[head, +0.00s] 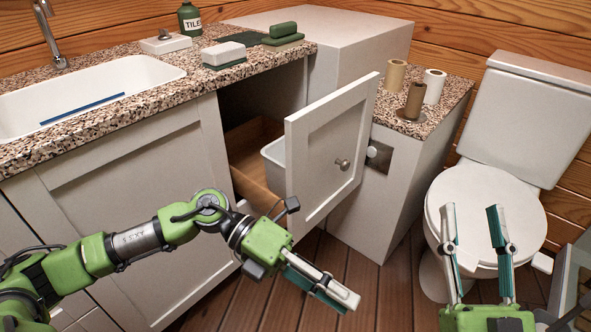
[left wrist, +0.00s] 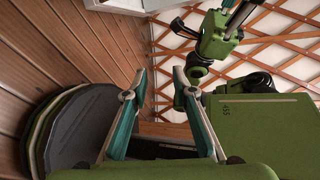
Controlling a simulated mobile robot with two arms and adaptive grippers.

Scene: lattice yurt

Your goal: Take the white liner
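The white liner (head: 273,165) sits inside the open cabinet, in a wooden pull-out drawer (head: 247,165). Only its left part shows; the cabinet door (head: 325,145) hides the rest. The door stands open and has a round knob. My left gripper (head: 345,302) is below and in front of the door, over the floor, apart from the liner. Its fingers are apart and empty in the left wrist view (left wrist: 160,74). My right gripper (head: 471,208) is in front of the toilet, fingers apart and empty.
A granite counter with a sink (head: 90,95) is above the cabinet. A paper-roll stand (head: 410,105) tops a low unit, and a toilet (head: 485,210) stands at right. Plank floor (head: 370,280) is clear below the door. A round dark object (left wrist: 85,125) shows in the left wrist view.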

